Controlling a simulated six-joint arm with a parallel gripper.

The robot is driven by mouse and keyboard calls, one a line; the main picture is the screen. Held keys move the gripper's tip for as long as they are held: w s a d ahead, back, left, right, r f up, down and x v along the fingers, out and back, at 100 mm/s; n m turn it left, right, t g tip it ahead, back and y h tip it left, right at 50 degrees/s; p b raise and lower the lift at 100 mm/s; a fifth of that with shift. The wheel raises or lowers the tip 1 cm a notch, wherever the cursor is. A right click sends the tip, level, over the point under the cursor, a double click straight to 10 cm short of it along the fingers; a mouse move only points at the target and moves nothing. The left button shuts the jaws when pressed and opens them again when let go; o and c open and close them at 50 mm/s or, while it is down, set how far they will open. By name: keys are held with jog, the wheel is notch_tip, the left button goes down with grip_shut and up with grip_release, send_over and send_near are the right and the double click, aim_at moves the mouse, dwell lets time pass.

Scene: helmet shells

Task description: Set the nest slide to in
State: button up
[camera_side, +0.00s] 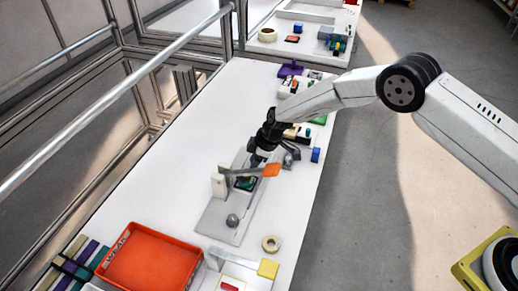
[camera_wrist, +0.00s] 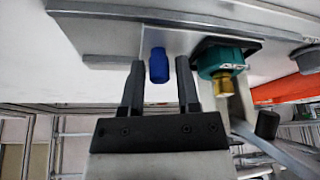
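A blue knob (camera_wrist: 158,66), which looks like the handle of the nest slide, sticks out from the edge of the grey fixture plate (camera_wrist: 110,22). My gripper (camera_wrist: 159,63) is open, with one finger on each side of the knob and a visible gap to both. A teal part (camera_wrist: 219,58) with a brass piece sits beside the knob to the right. In the side view my gripper (camera_side: 258,153) is at the far end of the grey fixture plate (camera_side: 216,220). The knob is hidden there, and how far the slide is in cannot be told.
An orange paddle (camera_side: 271,170) on a grey bar extends across the fixture near my gripper. A grey ball (camera_side: 232,220) stands on the plate's near end. A red-orange tray (camera_side: 150,262) and a tape roll (camera_side: 271,244) lie nearer. The table's left side is clear.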

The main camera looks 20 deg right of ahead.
grip_shut()
dwell(1.2)
